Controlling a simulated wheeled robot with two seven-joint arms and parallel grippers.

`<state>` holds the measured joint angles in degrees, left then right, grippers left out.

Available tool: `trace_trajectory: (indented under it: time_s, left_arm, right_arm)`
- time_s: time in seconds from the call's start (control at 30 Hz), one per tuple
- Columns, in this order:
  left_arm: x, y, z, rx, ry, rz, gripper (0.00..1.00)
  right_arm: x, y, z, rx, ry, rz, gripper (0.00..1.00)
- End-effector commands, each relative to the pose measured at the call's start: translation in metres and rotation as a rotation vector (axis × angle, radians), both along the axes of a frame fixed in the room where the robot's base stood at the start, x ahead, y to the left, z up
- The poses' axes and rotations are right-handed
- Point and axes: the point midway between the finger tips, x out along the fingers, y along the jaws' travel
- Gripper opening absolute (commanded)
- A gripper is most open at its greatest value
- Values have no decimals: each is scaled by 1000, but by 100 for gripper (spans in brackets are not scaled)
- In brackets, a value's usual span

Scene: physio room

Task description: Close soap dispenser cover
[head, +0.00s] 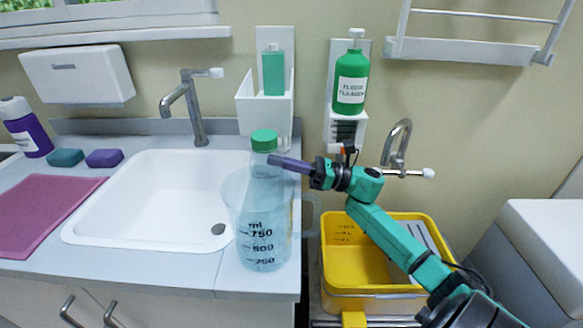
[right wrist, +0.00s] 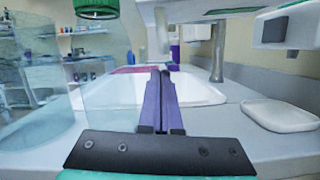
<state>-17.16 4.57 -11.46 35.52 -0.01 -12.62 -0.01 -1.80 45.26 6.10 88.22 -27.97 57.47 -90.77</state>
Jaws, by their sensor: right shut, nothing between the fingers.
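The soap dispenser (head: 284,50) is a white wall unit above the counter. A green soap bottle (head: 273,72) stands inside it. Its white cover (head: 248,104) sticks out at the front and left, so it looks open. My right gripper (head: 273,160) reaches in from the right, below the dispenser and apart from it. Its purple fingers are together and empty, and they also show in the right wrist view (right wrist: 160,76). In the head view the fingertips overlap a clear bottle with a green cap (head: 264,142); I cannot tell whether they touch. My left gripper is out of view.
A clear measuring beaker (head: 262,245) stands at the counter's right edge. Left are the sink (head: 145,205) and tap (head: 193,105). Another dispenser with a green pump bottle (head: 350,82) hangs right, above a yellow tub (head: 345,262). A white dish (right wrist: 280,114) shows in the wrist view.

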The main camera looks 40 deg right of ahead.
Motion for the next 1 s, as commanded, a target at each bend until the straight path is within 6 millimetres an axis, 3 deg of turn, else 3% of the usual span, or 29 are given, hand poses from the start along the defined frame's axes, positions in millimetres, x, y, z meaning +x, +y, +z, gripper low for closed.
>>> trace_trajectory:
  time_s: [0.1,0.5,1.0]
  left_arm:
    - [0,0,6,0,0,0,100]
    - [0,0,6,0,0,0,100]
    - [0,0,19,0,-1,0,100]
  right_arm:
    - [1,-1,11,1,1,0,0]
    - [1,-1,12,3,4,1,0]
    - [-4,2,24,48,63,1,0]
